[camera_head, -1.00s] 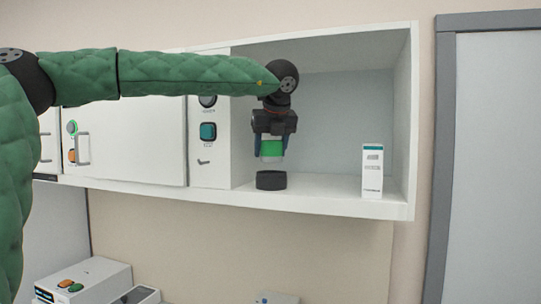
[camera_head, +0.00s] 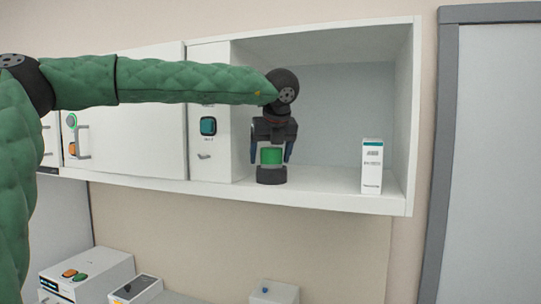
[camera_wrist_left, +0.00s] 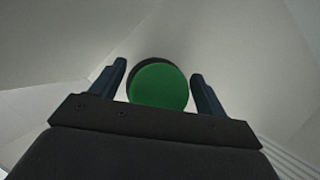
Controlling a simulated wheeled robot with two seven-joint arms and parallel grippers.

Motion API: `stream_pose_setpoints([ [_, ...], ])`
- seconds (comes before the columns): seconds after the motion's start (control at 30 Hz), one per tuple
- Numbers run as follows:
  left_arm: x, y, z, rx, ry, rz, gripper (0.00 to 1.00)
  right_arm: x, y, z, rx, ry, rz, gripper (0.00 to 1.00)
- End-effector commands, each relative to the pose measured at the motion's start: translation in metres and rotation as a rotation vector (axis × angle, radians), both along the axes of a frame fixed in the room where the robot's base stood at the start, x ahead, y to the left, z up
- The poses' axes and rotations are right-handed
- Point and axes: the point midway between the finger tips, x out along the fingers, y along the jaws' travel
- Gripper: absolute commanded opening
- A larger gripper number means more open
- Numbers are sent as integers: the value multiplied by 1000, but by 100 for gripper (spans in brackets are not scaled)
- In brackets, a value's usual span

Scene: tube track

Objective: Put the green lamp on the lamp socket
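The green lamp (camera_head: 271,157) stands upright on the black round lamp socket (camera_head: 271,175) on the shelf of the open cabinet bay. My left gripper (camera_head: 270,158) points down over the lamp, with its blue fingers apart on either side of it. In the left wrist view the lamp's round green top (camera_wrist_left: 159,87) lies between the spread fingers, with gaps on both sides. Part of the dark socket shows behind it there. My right gripper is not in view.
A white box with a teal top (camera_head: 372,166) stands on the shelf to the right. The bay's right wall (camera_head: 405,120) and a panel with a teal button (camera_head: 208,126) flank the shelf. Several devices sit below, including a white one (camera_head: 88,276).

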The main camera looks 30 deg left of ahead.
Motion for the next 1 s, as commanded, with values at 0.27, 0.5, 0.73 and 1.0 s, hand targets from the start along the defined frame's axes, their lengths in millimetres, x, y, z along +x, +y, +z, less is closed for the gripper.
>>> stream_pose_setpoints([
  [0.27, 0, 0, 2, 0, 0, 0, 75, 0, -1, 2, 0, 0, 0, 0],
  [0.5, -8, -9, 19, 2, -5, -1, 75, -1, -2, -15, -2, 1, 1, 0],
  [0.73, -23, -26, 58, 2, -4, 0, 75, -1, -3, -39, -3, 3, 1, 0],
  [1.0, -36, -39, 94, 1, -1, 0, 75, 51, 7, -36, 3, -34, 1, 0],
])
